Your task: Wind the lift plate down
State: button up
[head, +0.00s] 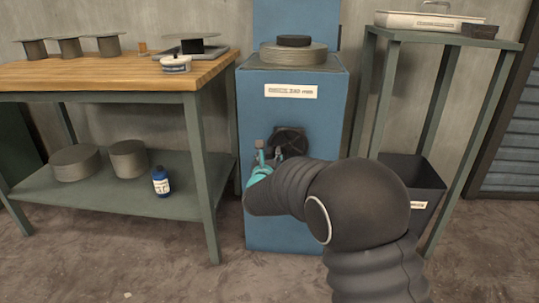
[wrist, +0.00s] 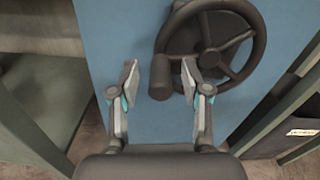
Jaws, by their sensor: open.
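The blue machine (head: 292,220) stands in the middle of the head view, with a dark handwheel (head: 289,141) on its front face. The handwheel also shows in the wrist view (wrist: 210,12), with a cylindrical crank handle (wrist: 159,80) at its lower left. My gripper (wrist: 160,78) is open. The crank handle lies between its two fingertips in the picture; I see a gap on both sides and cannot tell the depth. In the head view my gripper (head: 269,154) is at the wheel, and my arm hides part of it. A flat plate (head: 252,63) on the machine bears a round ribbed stack (head: 293,55).
A wooden-topped bench (head: 110,72) stands at left, its lower shelf holding round pieces and a blue bottle (head: 160,182). At right is a green stand (head: 440,40) with a tray (head: 425,21) on top and a dark bin (head: 413,172) below. Floor in front is clear.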

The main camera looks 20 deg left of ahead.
jog(key=shift+w, duration=0.2)
grip_shut()
jog(key=shift+f, duration=0.1)
